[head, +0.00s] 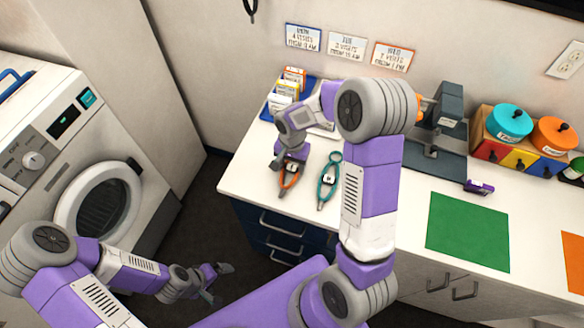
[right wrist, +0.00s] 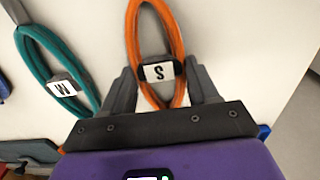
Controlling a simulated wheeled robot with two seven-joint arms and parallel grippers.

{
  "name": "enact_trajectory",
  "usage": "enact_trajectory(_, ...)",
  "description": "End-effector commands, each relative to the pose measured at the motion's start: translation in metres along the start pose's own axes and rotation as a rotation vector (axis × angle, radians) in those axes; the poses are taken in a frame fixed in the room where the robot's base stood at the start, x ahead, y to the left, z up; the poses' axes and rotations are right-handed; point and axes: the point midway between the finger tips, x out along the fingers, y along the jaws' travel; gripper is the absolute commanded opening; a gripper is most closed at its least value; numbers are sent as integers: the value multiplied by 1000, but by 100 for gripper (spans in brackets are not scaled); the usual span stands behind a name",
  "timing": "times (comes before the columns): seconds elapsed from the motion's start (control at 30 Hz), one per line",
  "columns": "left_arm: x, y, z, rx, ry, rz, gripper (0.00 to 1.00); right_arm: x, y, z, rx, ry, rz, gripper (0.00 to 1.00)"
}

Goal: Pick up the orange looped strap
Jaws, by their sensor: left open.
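The orange looped strap (head: 288,184) lies on the white counter near its front left corner. In the right wrist view the orange strap (right wrist: 175,28) has a dark slider with a white tag marked S. My right gripper (head: 286,168) is directly over the strap. In the right wrist view its two fingers (right wrist: 162,74) stand apart on either side of the slider, with gaps between. Whether they are at counter height I cannot tell. My left gripper (head: 216,283) is open and empty, low in front of the counter, above the dark floor.
A teal looped strap (head: 328,182) with an M tag (right wrist: 64,88) lies beside the orange one. A blue tray (head: 267,113) with small boxes stands behind. A green mat (head: 467,231) and a purple clip (head: 479,187) are to the right. A washing machine (head: 85,150) stands at left.

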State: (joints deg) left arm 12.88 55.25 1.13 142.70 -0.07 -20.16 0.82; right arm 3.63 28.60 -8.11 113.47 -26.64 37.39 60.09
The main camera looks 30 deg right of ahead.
Motion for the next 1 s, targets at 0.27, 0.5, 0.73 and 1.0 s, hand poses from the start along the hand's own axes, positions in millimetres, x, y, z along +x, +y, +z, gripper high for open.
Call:
enact_trajectory(0.27, 0, 0, 0, 0, 0, 0, 89, 0, 0, 0, 0, 1, -1, 25)
enact_trajectory(0.5, -3, 1, 0, 0, 0, 0, 89, -19, -1, -1, 0, 4, -4, 25)
enact_trajectory(0.73, -10, 4, 0, 0, 0, 0, 89, -67, -1, -1, 0, 5, -4, 25)
enact_trajectory(1.0, -14, 5, 1, 0, 0, 0, 89, -99, -1, 0, 0, 1, -2, 25)
